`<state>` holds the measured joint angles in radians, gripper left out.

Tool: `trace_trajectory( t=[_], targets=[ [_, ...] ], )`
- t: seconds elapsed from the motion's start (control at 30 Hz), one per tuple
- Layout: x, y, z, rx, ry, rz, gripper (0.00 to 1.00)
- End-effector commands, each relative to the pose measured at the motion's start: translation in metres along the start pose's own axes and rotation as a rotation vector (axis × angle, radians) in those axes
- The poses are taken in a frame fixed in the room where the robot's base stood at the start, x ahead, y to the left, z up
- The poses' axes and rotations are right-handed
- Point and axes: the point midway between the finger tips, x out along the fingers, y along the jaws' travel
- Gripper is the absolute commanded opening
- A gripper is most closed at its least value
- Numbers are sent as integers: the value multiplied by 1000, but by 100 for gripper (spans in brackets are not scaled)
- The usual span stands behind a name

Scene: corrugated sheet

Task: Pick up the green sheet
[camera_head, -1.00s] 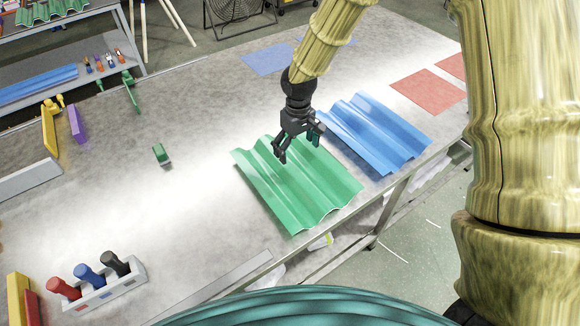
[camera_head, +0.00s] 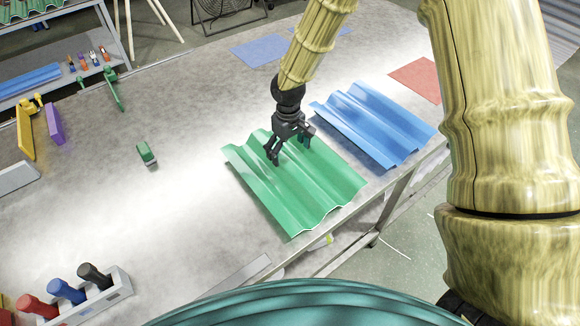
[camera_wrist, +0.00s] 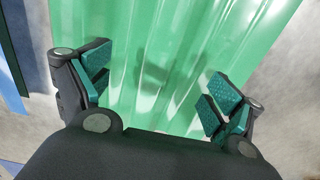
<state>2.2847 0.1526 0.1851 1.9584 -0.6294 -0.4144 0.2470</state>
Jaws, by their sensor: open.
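The green corrugated sheet (camera_head: 297,192) lies flat on the grey table, close to its front edge. My gripper (camera_head: 288,160) is over the far part of the sheet, with its fingers pointing down. In the wrist view the green sheet (camera_wrist: 180,60) fills the middle between the two spread fingers of my gripper (camera_wrist: 155,90). The fingers are open with nothing held between them, and a soft shadow falls on the sheet. I cannot tell how large the gap between fingertips and sheet is.
A blue corrugated sheet (camera_head: 374,125) lies just right of the green one. Flat blue (camera_head: 260,51) and red (camera_head: 416,77) squares lie farther back. A small green object (camera_head: 147,154) is at left. A holder with several handles (camera_head: 105,300) stands front left. The table (camera_head: 190,215) left of the sheet is clear.

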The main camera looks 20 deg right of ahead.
Motion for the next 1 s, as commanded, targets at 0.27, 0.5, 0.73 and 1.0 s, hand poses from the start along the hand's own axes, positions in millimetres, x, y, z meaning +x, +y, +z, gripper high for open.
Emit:
trace_trajectory(
  t=[0.27, 0.5, 0.73, 1.0],
  targets=[
    [20, 0, 0, 0, -1, 0, 92],
    [31, 1, 3, 1, -2, 0, 92],
    [55, 2, 6, 0, -2, 0, 92],
    [72, 2, 6, 0, 0, 0, 92]
  ],
)
